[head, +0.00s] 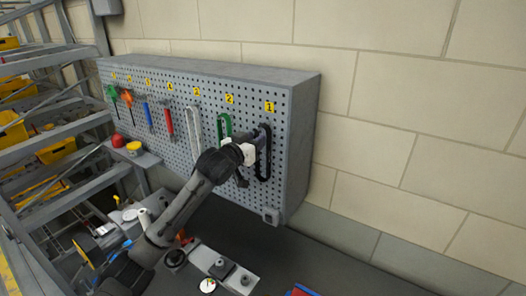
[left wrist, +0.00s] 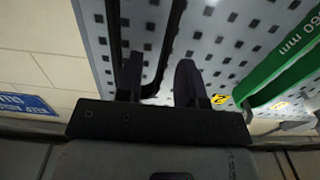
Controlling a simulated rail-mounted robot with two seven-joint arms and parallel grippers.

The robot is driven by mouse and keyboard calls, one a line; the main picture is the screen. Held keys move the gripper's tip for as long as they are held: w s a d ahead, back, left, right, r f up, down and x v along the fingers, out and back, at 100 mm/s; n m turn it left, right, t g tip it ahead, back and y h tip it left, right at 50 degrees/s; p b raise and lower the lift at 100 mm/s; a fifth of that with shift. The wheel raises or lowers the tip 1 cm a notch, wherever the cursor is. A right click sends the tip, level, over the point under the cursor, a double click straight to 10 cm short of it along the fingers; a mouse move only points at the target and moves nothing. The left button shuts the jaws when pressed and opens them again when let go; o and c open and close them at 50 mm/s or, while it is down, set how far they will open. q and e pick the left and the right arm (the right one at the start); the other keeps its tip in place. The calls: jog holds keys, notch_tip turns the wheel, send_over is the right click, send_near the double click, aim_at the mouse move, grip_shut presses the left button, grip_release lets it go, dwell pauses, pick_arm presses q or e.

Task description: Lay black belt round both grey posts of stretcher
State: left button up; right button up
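The black belt (head: 265,168) hangs as a long loop on the pegboard under the yellow label 1. My left gripper (head: 257,146) is at the belt's upper half, in front of the board. In the left wrist view my left gripper (left wrist: 160,82) is open, its two dark fingers apart. A strand of the black belt (left wrist: 176,25) runs down toward the gap between them; contact cannot be told. A light grey plate (head: 205,258) with raised round parts, possibly the stretcher, lies on the dark bench below. My right gripper is not in view.
The pegboard (head: 295,130) also holds a green belt (head: 224,124), a white belt (head: 193,135) and several hand tools. The green belt (left wrist: 280,75) is close right of my gripper in the left wrist view. A grey rack (head: 50,125) stands left.

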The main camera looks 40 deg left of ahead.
pick_arm(q)
jog(key=shift+w+a, duration=0.1)
jog(key=shift+w, duration=0.8)
grip_shut()
